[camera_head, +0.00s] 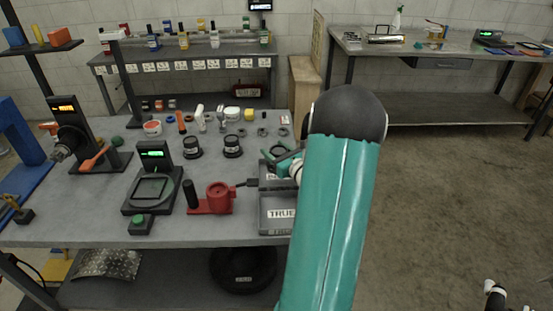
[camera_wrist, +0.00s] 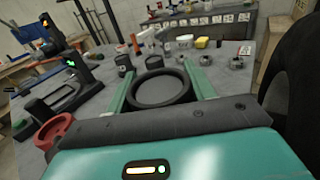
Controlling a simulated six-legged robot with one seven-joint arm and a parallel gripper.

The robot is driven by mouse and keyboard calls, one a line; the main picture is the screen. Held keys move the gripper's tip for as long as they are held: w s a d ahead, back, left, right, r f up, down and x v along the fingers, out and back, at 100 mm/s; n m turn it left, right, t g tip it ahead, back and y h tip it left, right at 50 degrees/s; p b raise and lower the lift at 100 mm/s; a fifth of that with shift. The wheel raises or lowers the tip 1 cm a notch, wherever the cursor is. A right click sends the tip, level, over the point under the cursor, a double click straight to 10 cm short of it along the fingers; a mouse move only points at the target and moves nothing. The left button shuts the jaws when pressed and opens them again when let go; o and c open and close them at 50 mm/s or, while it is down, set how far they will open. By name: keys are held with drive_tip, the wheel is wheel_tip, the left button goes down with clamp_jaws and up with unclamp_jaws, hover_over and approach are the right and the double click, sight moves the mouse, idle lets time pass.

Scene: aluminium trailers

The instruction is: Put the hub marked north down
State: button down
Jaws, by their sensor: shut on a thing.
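My gripper (camera_wrist: 160,76) is shut on a dark round hub (camera_wrist: 160,92), with one green finger on each side of it. In the head view my gripper (camera_head: 281,158) holds the hub (camera_head: 278,151) over the grey bins at the right end of the bench; my arm hides part of this. No north mark can be read on the held hub. Two other dark hubs with pale bands, a left one (camera_head: 192,147) and a right one (camera_head: 232,147), stand apart on the bench; their markings are too small to read.
A grey bin labelled TRUE (camera_head: 275,228) is at the bench's front right. A red fixture (camera_head: 217,198), a black stand with a green display (camera_head: 154,190) and a green button box (camera_head: 140,224) are left of it. Small parts line the back. Bare bench (camera_head: 85,205) lies front left.

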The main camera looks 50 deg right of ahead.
drive_tip(key=shift+d+f, duration=0.15)
drive_tip(key=shift+f, duration=0.75)
drive_tip(key=shift+d+f, duration=0.15)
drive_tip(key=shift+f, duration=0.7)
drive_tip(key=shift+f, duration=0.65)
drive_tip(key=c, duration=0.6)
unclamp_jaws()
drive_tip(key=shift+o, duration=0.2)
drive_tip(key=shift+r, duration=0.1)
drive_tip(key=shift+r, duration=0.4)
drive_tip(key=v, duration=1.2)
